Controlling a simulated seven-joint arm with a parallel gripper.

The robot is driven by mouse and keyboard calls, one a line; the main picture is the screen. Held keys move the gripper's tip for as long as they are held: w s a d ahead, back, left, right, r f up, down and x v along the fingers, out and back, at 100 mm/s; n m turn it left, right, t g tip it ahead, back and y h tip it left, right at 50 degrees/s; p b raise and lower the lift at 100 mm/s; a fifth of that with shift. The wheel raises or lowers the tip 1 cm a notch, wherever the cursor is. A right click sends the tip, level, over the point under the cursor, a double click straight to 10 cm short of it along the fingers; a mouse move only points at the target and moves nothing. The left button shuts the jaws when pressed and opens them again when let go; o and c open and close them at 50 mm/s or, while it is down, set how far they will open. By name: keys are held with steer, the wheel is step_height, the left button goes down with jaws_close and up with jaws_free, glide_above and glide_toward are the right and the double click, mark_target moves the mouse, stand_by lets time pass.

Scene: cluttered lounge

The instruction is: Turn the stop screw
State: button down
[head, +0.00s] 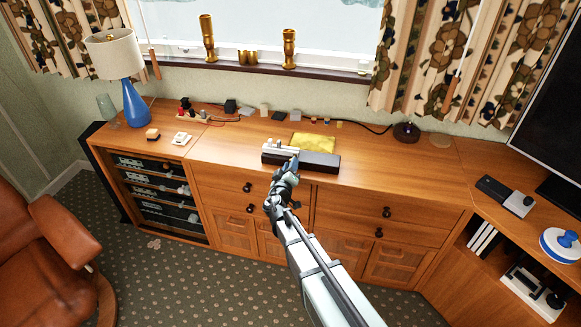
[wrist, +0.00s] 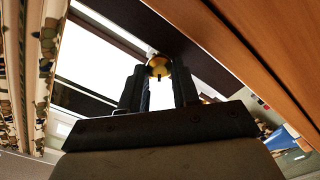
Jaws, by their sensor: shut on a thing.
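A brass-coloured round knob (wrist: 158,65), which looks like the stop screw, sits between the fingertips of my gripper (wrist: 157,74) in the wrist view. The fingers are shut on it, one at each side. The knob meets the edge of a long dark base (wrist: 205,45). In the head view my gripper (head: 288,165) is at the front of this dark base (head: 320,160), which lies on the wooden cabinet top. A pale grey device (head: 279,148) stands at the base's left part. The knob is hidden by my gripper in the head view.
Small blocks and cabled parts line the back of the cabinet top (head: 400,170). A blue lamp (head: 134,100) stands at the left. A dark round device (head: 406,132) is at the right.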

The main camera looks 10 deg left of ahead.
steer(key=n, duration=0.7)
steer(key=shift+w, duration=0.1)
steer(key=n, duration=0.4)
steer(key=shift+f, duration=0.1)
steer(key=shift+n, duration=2.1)
steer(key=c, duration=0.8)
jaws_free()
steer(key=s, duration=1.4)
